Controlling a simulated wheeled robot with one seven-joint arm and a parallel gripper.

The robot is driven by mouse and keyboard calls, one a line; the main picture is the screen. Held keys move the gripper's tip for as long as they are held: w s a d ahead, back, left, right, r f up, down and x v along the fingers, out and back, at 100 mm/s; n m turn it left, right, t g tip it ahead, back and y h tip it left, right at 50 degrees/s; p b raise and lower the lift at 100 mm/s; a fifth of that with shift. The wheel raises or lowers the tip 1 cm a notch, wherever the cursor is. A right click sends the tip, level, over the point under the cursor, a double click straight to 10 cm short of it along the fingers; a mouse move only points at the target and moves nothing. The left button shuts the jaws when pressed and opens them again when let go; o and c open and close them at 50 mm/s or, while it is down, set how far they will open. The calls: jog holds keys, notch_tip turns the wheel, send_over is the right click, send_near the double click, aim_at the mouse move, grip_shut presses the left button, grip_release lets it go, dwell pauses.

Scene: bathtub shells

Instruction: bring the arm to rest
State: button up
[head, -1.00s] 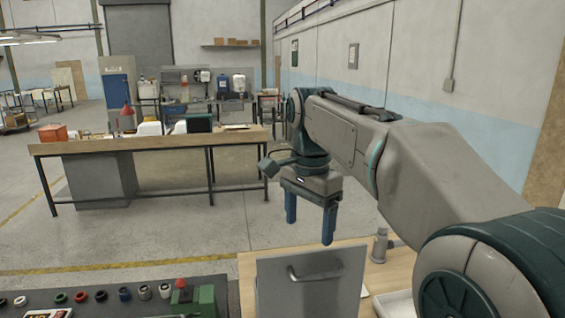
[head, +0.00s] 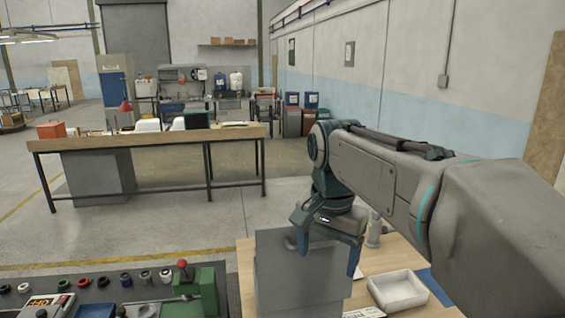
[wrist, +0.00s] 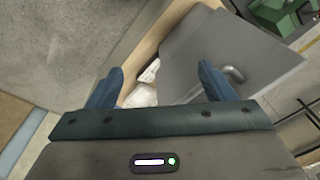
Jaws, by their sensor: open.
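My gripper (head: 327,232) is at the end of my arm, which reaches in from the right in the head view. It hangs just above or beside the grey metal box (head: 300,275) with a handle on the wooden table. In the wrist view my gripper (wrist: 160,88) has its two blue fingers spread wide, with nothing held between them. The grey panel with its handle (wrist: 233,74) shows beyond the right finger. Whether a finger touches the box cannot be told.
A white tray (head: 398,290) and a grey cylindrical item (head: 374,230) stand on the wooden table (head: 388,262) at right. A dark bench (head: 100,290) with several coloured rings and a green machine (head: 200,297) is at front left. A long workbench (head: 150,140) stands behind, with open floor between.

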jog(key=s+d+f+n+t+b, duration=0.1)
jog(key=s+d+f+n+b, duration=0.2)
jog(key=s+f, duration=0.3)
jog(key=s+d+f+n+t+b, duration=0.1)
jog(key=s+d+f+n+b, duration=0.2)
jog(key=f, duration=1.1)
jog(key=s+d, duration=0.1)
jog(key=s, duration=0.2)
jog(key=shift+s+n, duration=0.35)
jog(key=shift+n, duration=0.05)
